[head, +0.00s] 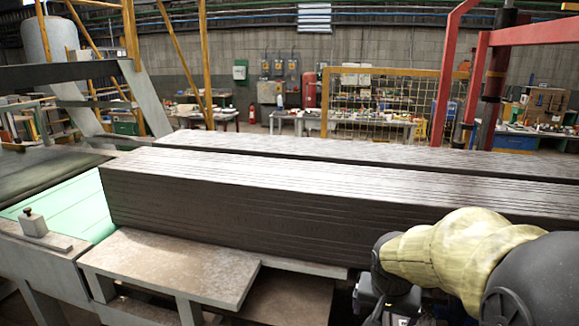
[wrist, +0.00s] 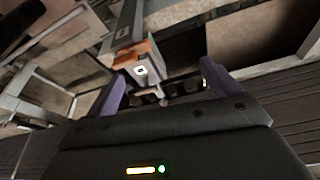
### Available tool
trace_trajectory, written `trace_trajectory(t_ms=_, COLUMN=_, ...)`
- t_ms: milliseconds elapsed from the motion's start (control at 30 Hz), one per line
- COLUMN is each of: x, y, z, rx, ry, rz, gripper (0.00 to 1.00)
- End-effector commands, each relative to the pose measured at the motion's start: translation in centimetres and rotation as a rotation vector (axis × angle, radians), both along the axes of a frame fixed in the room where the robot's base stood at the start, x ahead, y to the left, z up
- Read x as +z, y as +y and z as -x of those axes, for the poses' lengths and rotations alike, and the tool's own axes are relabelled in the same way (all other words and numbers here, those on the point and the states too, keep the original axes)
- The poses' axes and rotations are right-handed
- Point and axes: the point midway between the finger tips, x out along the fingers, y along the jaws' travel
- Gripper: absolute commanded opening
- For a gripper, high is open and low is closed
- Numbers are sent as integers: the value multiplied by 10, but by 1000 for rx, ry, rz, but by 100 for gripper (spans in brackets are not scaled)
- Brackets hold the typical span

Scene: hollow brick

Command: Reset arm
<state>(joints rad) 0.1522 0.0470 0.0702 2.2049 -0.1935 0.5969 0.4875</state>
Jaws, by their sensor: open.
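My arm (head: 460,255), with a pale yellow cover, is at the lower right of the head view, in front of the long dark block stack. My gripper (wrist: 160,84) shows in the wrist view with its two purplish fingers spread apart. I see nothing held between them. Behind the fingers is a grey machine part with an orange piece (wrist: 140,53) and a small white square. In the head view the fingertips cannot be made out.
A long stack of dark ribbed blocks (head: 230,205) lies across a conveyor with a green belt (head: 68,208). A worn grey shelf (head: 170,265) juts out in front. A red frame (head: 450,70) stands at the right, and a yellow mesh fence (head: 385,105) behind.

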Motion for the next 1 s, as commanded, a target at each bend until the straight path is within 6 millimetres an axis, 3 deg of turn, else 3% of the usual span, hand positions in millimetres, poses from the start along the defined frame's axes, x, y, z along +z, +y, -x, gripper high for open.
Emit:
trace_trajectory(t_ms=133, x=-44, y=35, z=48, rx=231, ry=58, rz=-18, gripper=89)
trace_trajectory(t_ms=333, x=-73, y=53, z=89, rx=407, ry=85, rz=-20, gripper=89)
trace_trajectory(t_ms=1000, x=-75, y=53, z=92, rx=425, ry=86, rz=-18, gripper=89)
